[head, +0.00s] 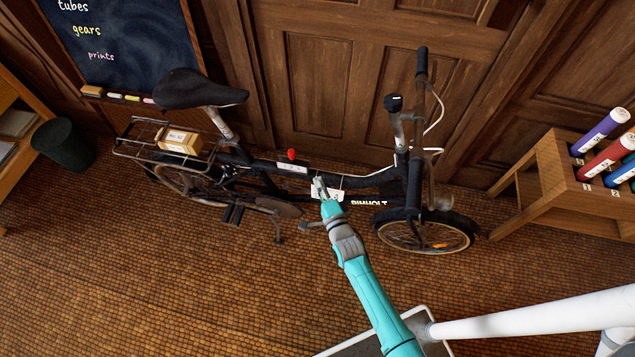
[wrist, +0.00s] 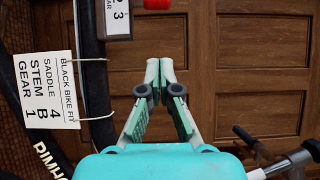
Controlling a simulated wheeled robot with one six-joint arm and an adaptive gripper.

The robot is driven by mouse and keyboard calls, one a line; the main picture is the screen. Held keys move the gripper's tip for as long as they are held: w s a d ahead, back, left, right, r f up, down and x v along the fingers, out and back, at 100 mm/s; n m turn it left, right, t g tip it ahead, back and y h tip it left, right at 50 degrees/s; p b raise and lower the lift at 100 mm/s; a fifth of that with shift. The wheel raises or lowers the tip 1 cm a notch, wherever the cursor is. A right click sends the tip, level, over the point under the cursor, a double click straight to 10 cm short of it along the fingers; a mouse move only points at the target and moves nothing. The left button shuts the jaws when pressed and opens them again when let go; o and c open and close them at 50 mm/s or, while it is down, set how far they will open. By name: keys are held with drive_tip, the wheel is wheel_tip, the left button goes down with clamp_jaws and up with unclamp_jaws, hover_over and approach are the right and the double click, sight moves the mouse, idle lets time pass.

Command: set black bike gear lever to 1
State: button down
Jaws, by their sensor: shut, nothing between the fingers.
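The black bike (head: 372,181) stands against the panelled wall. Its gear lever has a red knob (head: 291,154) above a white number plate (head: 292,167) on the frame. In the wrist view the red knob (wrist: 158,4) is cut by the top edge. The plate (wrist: 121,18) there shows 2 and 3; the lever's exact setting cannot be told. A tag (wrist: 47,88) reads BLACK BIKE FIT, SADDLE 4, STEM B, GEAR 1. My gripper (head: 318,184) is shut and empty, in front of the tag and right of the knob, apart from it. The gripper (wrist: 159,68) also shows in the wrist view.
The saddle (head: 195,89) and a rack with a small box (head: 180,141) are at the left. The handlebar (head: 422,65) rises at the right. A wooden stand (head: 560,175) with coloured tubes is far right. A blackboard (head: 125,45) hangs upper left.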

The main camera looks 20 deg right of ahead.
sight(292, 159)
drive_tip(key=shift+w+a, duration=0.4)
drive_tip(key=shift+w, duration=1.3)
drive_tip(key=shift+w+a, duration=0.4)
drive_tip(key=shift+w, duration=1.3)
drive_tip(key=shift+w+a, duration=0.4)
drive_tip(key=shift+w, duration=1.3)
